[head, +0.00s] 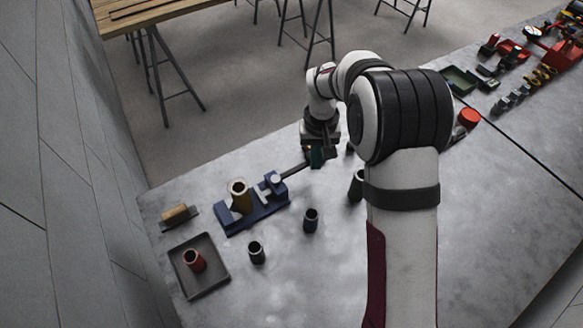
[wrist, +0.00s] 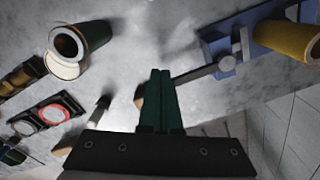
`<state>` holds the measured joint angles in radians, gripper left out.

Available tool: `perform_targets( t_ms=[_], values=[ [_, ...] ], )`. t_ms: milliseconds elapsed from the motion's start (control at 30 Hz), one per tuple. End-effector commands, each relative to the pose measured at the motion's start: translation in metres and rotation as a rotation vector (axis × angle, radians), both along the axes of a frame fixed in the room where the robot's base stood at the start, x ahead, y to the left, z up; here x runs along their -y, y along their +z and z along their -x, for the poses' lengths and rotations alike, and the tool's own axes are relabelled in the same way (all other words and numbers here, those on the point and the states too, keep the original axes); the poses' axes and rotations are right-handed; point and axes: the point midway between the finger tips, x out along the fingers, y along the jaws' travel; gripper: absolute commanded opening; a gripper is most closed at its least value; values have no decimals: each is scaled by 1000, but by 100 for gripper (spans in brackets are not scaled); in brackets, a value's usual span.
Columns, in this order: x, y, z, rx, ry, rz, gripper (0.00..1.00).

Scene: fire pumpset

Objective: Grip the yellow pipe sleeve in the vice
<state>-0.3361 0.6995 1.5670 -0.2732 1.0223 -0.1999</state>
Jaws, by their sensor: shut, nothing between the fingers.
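The yellow pipe sleeve (head: 240,197) stands upright at the blue vice (head: 229,221), towards its left end in the head view. I cannot tell whether both jaws touch it. It shows partly in the wrist view (wrist: 289,39), cut off at the top right corner beside the vice's blue body (wrist: 254,22). A grey handle bar (head: 292,171) sticks out of the vice's right end towards my gripper; it also shows in the wrist view (wrist: 198,73). My gripper (wrist: 160,78) has its green fingers together and empty, close to the bar's outer end. Whether they touch it is unclear.
A dark green sleeve (head: 356,186) stands right of the vice; two dark sleeves (head: 311,221) (head: 257,253) stand in front. A red sleeve (head: 194,261) stands in a grey tray (head: 216,280). A wooden-handled tool (head: 176,214) lies left.

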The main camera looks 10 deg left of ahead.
Motion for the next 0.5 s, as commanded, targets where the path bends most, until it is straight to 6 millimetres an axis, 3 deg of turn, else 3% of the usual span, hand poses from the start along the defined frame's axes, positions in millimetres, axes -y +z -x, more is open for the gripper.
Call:
perform_targets(
  t_ms=[500],
  values=[
    [0,-16,0,-1,0,0,0]
  ],
)
